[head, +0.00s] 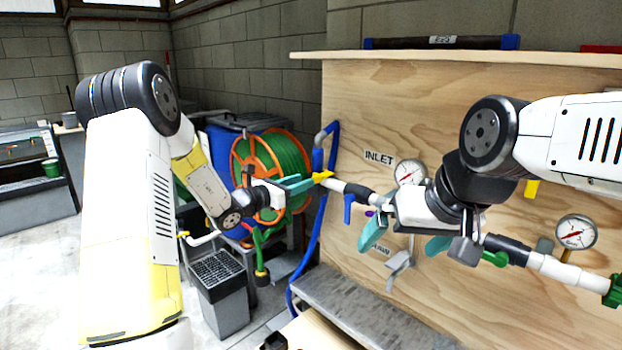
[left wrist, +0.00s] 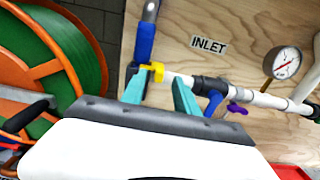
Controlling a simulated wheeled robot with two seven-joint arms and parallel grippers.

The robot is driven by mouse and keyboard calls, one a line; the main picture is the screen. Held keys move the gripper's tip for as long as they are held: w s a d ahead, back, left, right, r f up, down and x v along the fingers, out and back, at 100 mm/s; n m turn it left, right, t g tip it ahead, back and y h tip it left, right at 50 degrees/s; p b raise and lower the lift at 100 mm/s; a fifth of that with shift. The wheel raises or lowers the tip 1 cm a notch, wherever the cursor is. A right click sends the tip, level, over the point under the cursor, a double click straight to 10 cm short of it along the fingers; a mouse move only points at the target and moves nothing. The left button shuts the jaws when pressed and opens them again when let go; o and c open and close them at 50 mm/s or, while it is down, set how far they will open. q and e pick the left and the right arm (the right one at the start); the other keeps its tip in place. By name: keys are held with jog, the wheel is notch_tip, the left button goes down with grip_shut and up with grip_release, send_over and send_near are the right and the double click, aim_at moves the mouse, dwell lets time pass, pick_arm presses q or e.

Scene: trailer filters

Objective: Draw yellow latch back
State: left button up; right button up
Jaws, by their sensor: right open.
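The yellow latch (head: 322,176) sits where the blue hose meets the white pipe at the left edge of the plywood board, below the INLET label. In the left wrist view the yellow latch (left wrist: 153,72) shows at the fingertips, close to the left-hand finger. My left gripper (head: 309,183) reaches it from the left. Its teal fingers stand apart in the left wrist view, with a gap to the right of the latch; contact cannot be told. My right gripper (head: 405,238) is open in front of the board, its teal fingers spread, and it hides part of the piping.
A green hose reel with an orange rim (head: 258,172) stands behind my left gripper. A blue-handled valve (head: 348,207) is on the pipe right of the latch. Pressure gauges (head: 575,232) are on the board. A metal step (head: 360,305) lies below.

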aim_at(319, 175)
pick_arm(q)
jog(key=x, duration=0.5)
jog(key=shift+c, duration=0.3)
grip_shut()
jog(key=shift+s, duration=0.1)
dwell(1.0)
